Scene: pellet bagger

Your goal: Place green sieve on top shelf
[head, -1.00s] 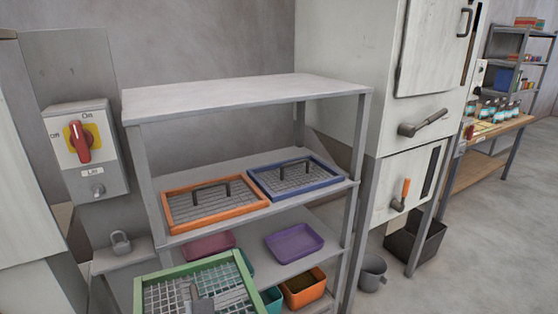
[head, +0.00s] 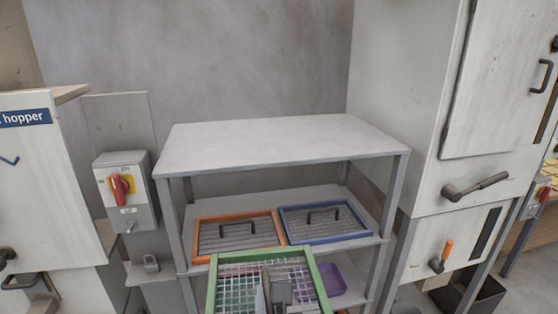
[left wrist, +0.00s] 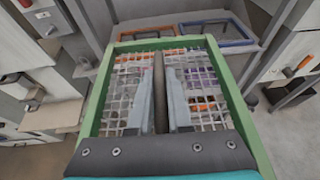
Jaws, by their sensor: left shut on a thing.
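The green sieve (head: 314,275), a green frame with a wire mesh, is held in front of the shelf unit at the bottom of the head view. My left gripper (head: 277,292) is over its middle, shut on its handle. In the left wrist view the fingers (left wrist: 160,92) close on the dark handle bar, with the green frame around them. The top shelf (head: 285,143) is a bare grey board, higher than the sieve in the head view. My right gripper is not in view.
On the shelf below lie an orange-framed sieve (head: 239,217) and a blue-framed sieve (head: 362,230). A purple tray (head: 328,279) sits lower. A switch box with a red knob (head: 118,187) stands left of the unit, and a large pale machine cabinet (head: 405,110) stands right.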

